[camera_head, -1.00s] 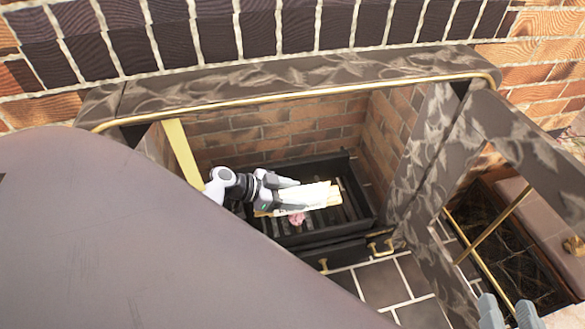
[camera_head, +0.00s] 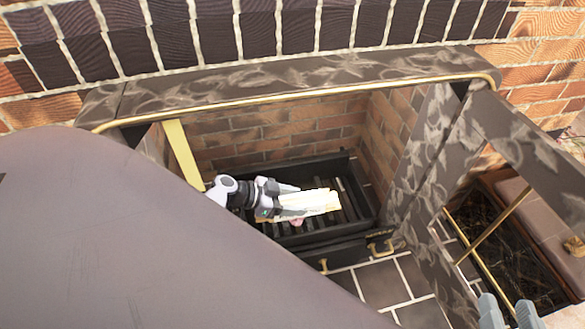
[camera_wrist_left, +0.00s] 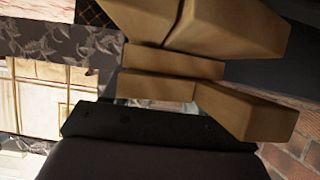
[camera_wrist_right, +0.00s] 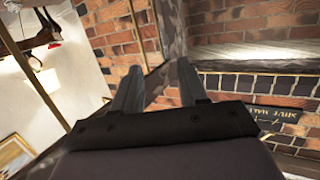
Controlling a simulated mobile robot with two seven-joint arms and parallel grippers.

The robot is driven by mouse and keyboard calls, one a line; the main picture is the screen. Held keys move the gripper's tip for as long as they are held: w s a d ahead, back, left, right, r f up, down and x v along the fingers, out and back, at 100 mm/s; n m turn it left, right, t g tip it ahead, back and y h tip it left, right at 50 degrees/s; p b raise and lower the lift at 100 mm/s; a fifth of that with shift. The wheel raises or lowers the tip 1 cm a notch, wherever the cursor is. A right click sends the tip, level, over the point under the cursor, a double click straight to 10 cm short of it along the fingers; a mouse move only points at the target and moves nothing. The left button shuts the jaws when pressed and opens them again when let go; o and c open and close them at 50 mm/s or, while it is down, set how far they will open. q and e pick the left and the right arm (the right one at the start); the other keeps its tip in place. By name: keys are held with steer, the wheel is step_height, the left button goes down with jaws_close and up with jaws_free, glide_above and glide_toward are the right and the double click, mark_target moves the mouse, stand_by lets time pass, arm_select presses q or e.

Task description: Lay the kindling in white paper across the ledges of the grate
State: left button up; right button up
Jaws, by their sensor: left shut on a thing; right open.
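The kindling in white paper (camera_head: 318,201) is a pale bundle over the dark grate (camera_head: 352,200) inside the fireplace. My left gripper (camera_head: 290,197) reaches in from the left and is shut on the bundle's left part. I cannot tell whether the bundle touches the grate's ledges. The left wrist view shows tan sticks (camera_wrist_left: 235,35) close up, hiding most of the fingers. My right gripper (camera_head: 507,313) is open and empty at the lower right, away from the grate. It also shows in the right wrist view (camera_wrist_right: 158,82).
Brick walls (camera_head: 300,135) enclose the grate at the back and right. A brass-trimmed mantel edge (camera_head: 300,98) runs above. A patterned stone upright (camera_head: 415,160) stands right of the opening.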

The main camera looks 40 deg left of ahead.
arm_select(q)
steer(key=shift+f, duration=0.25)
steer(key=o, duration=1.3)
steer(key=shift+c, duration=0.2)
